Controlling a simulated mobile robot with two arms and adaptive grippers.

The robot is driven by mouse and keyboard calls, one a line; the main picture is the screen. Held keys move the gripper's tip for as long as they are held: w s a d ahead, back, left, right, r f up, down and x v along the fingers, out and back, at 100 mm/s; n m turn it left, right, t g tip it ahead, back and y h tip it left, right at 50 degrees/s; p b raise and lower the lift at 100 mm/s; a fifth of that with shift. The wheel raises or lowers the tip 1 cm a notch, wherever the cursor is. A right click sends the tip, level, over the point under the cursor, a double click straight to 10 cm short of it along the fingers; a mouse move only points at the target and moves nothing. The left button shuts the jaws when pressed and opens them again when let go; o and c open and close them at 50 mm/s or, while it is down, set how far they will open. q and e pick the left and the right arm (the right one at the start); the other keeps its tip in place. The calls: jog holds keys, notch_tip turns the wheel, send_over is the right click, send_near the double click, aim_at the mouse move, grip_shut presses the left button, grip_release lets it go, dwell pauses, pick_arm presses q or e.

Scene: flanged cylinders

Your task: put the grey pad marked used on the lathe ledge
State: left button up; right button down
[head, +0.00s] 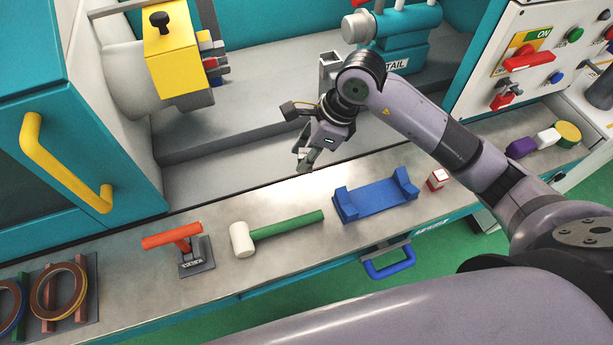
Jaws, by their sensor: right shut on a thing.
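My right gripper (308,158) is shut on a small grey piece, which looks like the grey pad (305,160). The fingers hide part of it, and no marking on it can be read. The gripper points down over the back edge of the lathe ledge (345,168), the long grey metal shelf along the front of the machine. I cannot tell whether the pad touches the shelf. My left gripper is out of view.
On the shelf are an orange-handled tool on a dark plate (197,264), a green-handled mallet (285,227), a blue cradle (376,196), a red-and-white block (437,179) and rings (38,292). The shelf behind the mallet is clear. The teal tailstock (405,45) stands behind my arm.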

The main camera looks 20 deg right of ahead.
notch_tip(320, 180, down, 6)
jog(key=shift+r+p, duration=0.1)
jog(key=shift+p, duration=0.2)
notch_tip(320, 180, down, 4)
jog(key=shift+r+p, duration=0.1)
jog(key=shift+p, duration=0.2)
jog(key=shift+f, duration=0.3)
jog(key=shift+f, duration=0.1)
jog(key=c, duration=1.8)
grip_release()
jog(key=shift+f, duration=0.1)
jog(key=o, duration=0.5)
